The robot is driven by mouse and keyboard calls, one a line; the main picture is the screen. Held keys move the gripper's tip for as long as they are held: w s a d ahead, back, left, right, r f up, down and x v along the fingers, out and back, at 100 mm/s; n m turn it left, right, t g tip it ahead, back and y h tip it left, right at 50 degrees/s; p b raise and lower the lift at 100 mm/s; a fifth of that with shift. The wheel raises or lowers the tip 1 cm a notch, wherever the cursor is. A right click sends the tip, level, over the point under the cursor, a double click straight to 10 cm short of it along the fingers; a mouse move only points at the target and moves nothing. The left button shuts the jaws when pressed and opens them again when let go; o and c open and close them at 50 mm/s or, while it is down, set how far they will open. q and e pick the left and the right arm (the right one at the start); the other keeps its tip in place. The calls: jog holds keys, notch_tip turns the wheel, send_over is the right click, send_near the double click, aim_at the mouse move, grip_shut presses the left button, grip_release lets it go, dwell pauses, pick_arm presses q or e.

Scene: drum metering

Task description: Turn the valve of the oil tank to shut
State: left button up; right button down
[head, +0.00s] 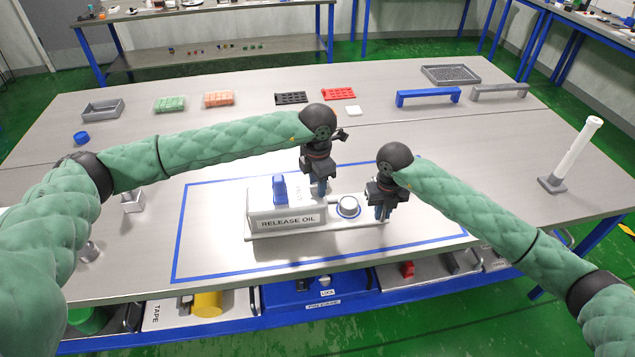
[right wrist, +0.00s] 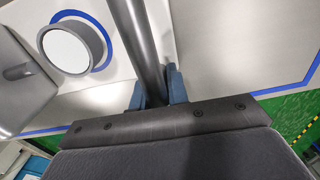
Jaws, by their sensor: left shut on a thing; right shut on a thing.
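The oil tank (head: 262,212) is a light grey box labelled "RELEASE OIL", on a flat base plate inside a blue outline. A blue upright piece (head: 280,187), possibly the valve handle, stands on its top. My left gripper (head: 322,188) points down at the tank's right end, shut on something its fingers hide. My right gripper (head: 382,213) is at the plate's right end. In the right wrist view its blue fingertips (right wrist: 157,88) are shut on a dark grey rod (right wrist: 140,40). A round white-topped cup (head: 348,206) with a blue ring sits between the grippers; the wrist view shows it too (right wrist: 70,50).
Trays and colored blocks line the back of the table, with a blue bridge (head: 428,96) and a grey one (head: 498,91). A white post (head: 580,152) stands at the right. A small metal cup (head: 132,202) lies at the left. The front right tabletop is clear.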

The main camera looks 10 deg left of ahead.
pick_arm(q)
jog(key=shift+a+m, duration=0.1)
jog(key=shift+m, duration=0.4)
jog(key=shift+w, duration=0.1)
jog(key=o, duration=1)
notch_tip(320, 180, up, 12)
pick_arm(e)
jog(key=c, duration=1.3)
grip_release()
jog(key=shift+r, duration=0.1)
